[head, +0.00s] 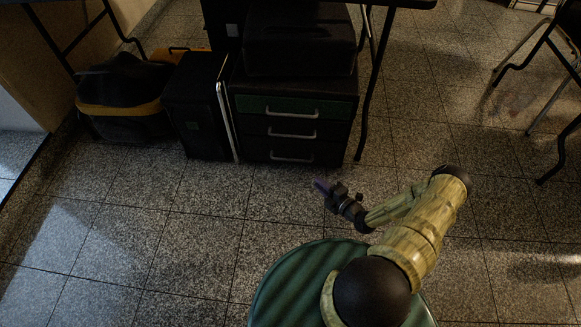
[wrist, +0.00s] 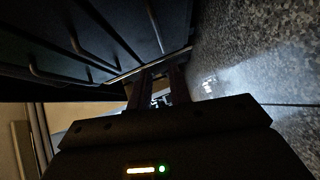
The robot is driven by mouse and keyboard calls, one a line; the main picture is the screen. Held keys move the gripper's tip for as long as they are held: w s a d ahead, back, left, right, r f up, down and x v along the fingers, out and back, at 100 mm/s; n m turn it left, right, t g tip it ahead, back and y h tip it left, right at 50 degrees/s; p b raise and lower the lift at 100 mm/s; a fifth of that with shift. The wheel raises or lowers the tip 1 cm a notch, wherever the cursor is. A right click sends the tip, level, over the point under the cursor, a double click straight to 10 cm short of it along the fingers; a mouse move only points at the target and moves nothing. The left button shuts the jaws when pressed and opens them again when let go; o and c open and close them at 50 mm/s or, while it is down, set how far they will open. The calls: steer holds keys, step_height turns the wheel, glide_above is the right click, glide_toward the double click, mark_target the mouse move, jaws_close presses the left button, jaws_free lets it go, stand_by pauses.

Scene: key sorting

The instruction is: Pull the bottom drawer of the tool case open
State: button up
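The tool case (head: 355,117) is a dark cabinet on the floor with three stacked drawers, each with a light bar handle. Its bottom drawer (head: 262,150) looks flush with the front, and its handle (head: 292,160) shows below the other two. In the wrist view the case front lies at the upper left, turned sideways, with the bottom drawer's handle (wrist: 155,28) nearest the floor. My gripper (head: 321,187) is low over the floor, in front and to the right of that handle, apart from it. In the wrist view its two fingers (wrist: 160,88) are spread with nothing between them.
A black box (head: 300,40) sits on top of the case. A dark cabinet (head: 195,105) and a black-and-yellow bag (head: 122,95) stand to its left. A table leg (head: 372,90) stands close on its right. A chair (head: 545,80) is far right. The floor in front is clear.

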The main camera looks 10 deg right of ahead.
mark_target(291, 160)
stand_by(0.3)
steer(key=b+x, duration=0.9)
steer(key=x, duration=0.8)
steer(key=shift+w+f, duration=0.1)
steer(key=shift+w, duration=0.1)
jaws_close()
